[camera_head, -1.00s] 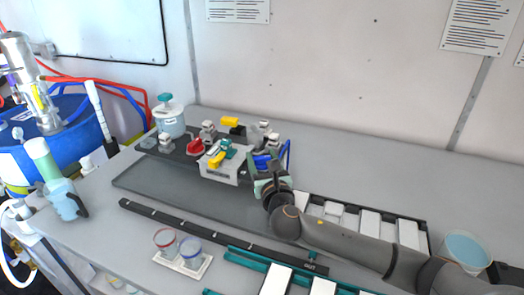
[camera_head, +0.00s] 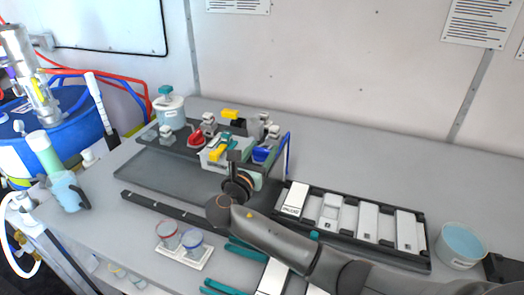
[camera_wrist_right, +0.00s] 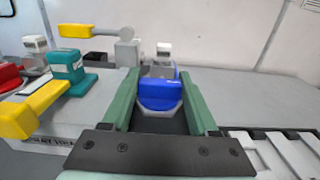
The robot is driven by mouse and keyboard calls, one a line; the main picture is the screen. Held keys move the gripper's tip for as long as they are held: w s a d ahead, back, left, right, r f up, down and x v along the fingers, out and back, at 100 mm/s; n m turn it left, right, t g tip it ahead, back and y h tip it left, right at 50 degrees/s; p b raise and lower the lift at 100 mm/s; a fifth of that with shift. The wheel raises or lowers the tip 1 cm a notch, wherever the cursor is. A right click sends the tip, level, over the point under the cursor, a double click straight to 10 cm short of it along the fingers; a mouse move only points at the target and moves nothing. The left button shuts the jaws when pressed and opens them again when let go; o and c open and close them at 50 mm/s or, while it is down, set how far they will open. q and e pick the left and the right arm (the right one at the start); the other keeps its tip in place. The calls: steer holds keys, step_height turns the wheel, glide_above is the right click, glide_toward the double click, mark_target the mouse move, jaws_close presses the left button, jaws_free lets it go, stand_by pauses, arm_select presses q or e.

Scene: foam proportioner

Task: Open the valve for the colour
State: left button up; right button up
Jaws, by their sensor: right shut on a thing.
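The valve unit (camera_head: 213,157) stands on a dark tray at the back of the bench. It carries a blue valve knob (camera_head: 263,155), a red knob (camera_head: 197,139) and yellow handles (camera_head: 217,153). In the right wrist view, the blue knob (camera_wrist_right: 160,94) sits between the green fingers of my right gripper (camera_wrist_right: 159,78), which is shut on it. A yellow lever (camera_wrist_right: 32,108) and a teal block (camera_wrist_right: 66,70) stand to its left there. In the head view my right gripper (camera_head: 254,166) partly hides the front of the unit. My left gripper is not in view.
A black rack of white pieces (camera_head: 362,223) lies to the right of the unit. Two small cups (camera_head: 180,240) stand at the front. A bowl (camera_head: 461,244) is at the right, a lidded jar (camera_head: 170,112) behind left. The back right bench is clear.

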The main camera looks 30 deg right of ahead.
stand_by(0.4)
steer(key=o, duration=1.4)
steer(key=b+v, duration=0.1)
steer(key=v, duration=1.1)
steer(key=shift+s+a, duration=0.15)
